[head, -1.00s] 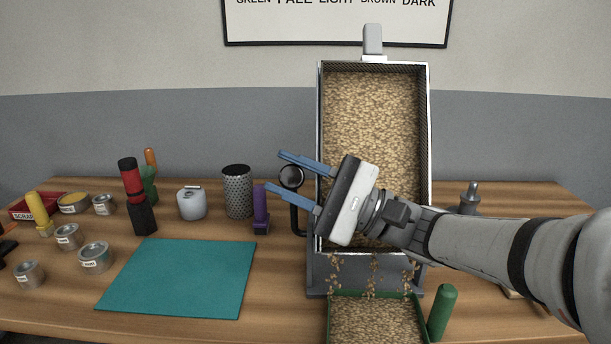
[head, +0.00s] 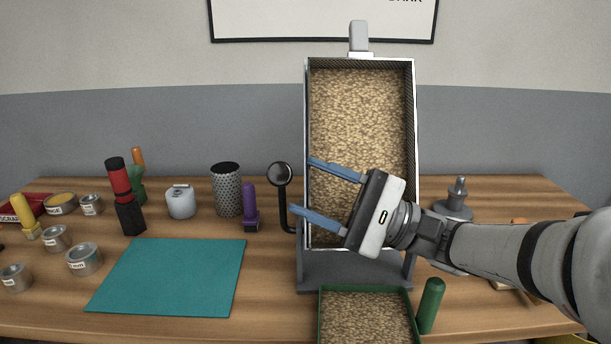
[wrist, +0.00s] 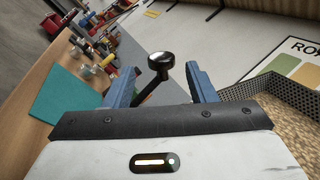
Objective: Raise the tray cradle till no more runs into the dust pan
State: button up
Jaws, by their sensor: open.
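The tray cradle (head: 309,100) stands steeply tilted on its grey base (head: 355,270), full of tan beans or chaff. No pieces show falling from its lower edge now. The green dust pan (head: 414,306) sits below it and holds a tan layer. A black lever with a round knob (head: 280,174) rises at the cradle's left side; the knob also shows in the wrist view (wrist: 160,62). My gripper (head: 301,184) is open and empty. In the head view its blue fingers are in front of the cradle's left edge. In the wrist view the knob appears between the fingers, apart from them.
A purple-handled tool (head: 249,208), a perforated cylinder (head: 227,190) and a white canister (head: 181,202) stand left of the lever. A teal mat (head: 168,277) lies bare in front. A green cylinder (head: 431,305) stands beside the pan.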

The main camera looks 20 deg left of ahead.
jog(key=shift+v, duration=1.05)
jog(key=s+d+f+n+h+p, duration=0.2)
jog(key=s+d+f+h+p, duration=0.4)
jog(key=h+p, duration=0.65)
jog(key=d+r+n+t+h+p, duration=0.1)
jog(key=d+h+p, duration=0.3)
jog(key=d, duration=0.5)
jog(key=d+r+n+t+h+p, duration=0.2)
jog(key=d+h+p, duration=0.3)
jog(key=d, duration=0.4)
jog(key=shift+w+d+r+t, duration=0.15)
jog(key=shift+w+r+t, duration=0.25)
jog(key=shift+r+t, duration=0.5)
